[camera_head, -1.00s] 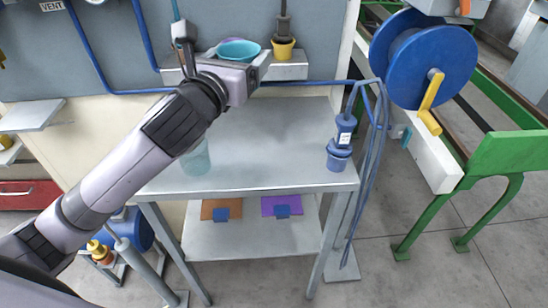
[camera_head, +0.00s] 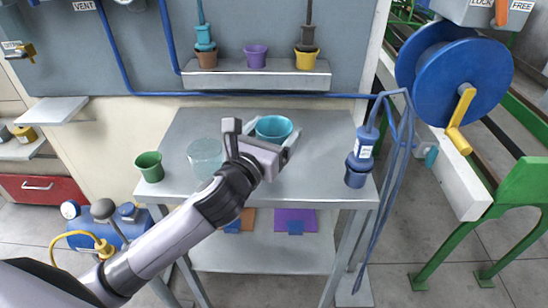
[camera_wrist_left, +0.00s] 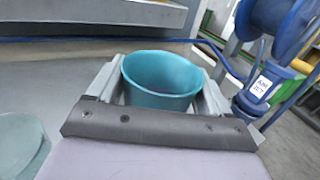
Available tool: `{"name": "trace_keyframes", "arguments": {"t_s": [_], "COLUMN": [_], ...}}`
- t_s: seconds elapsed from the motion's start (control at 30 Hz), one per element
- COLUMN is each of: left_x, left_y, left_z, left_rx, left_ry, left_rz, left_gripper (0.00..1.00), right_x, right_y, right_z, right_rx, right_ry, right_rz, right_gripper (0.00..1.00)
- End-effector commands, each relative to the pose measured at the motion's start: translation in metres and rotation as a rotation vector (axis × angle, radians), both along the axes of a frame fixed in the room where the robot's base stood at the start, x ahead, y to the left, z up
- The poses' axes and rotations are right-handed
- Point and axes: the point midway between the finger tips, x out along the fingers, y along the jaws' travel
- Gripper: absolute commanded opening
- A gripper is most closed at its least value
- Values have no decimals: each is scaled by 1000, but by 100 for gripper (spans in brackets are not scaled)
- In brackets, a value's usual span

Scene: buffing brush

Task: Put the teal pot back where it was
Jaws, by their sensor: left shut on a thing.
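The teal pot (camera_head: 273,126) is upright and empty over the rear middle of the grey table (camera_head: 325,170). My left gripper (camera_head: 270,134) is shut on it, with one finger along each side. In the left wrist view the pot (camera_wrist_left: 160,82) sits between the two fingers (camera_wrist_left: 160,100). I cannot tell whether its base touches the table. My right gripper is not in view.
The wall shelf (camera_head: 230,80) holds a brown pot (camera_head: 207,58), a purple pot (camera_head: 256,56) and a yellow pot (camera_head: 306,58). The table's front right is clear.

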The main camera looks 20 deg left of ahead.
Motion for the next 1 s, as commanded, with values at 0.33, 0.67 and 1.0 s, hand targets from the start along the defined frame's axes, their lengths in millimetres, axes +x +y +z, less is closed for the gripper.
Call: {"name": "trace_keyframes", "arguments": {"t_s": [0.33,0.67,1.0], "left_x": [0,0,0], "left_y": [0,0,0], "left_z": [-44,-52,-56], "left_rx": [-3,1,1], "left_ry": [2,-1,0], "left_rz": [1,0,1], "left_gripper": [46,46,100], "right_x": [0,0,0], "right_y": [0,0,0], "right_z": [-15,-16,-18], "right_rx": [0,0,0], "right_ry": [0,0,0], "right_rz": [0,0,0], "right_gripper": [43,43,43]}}
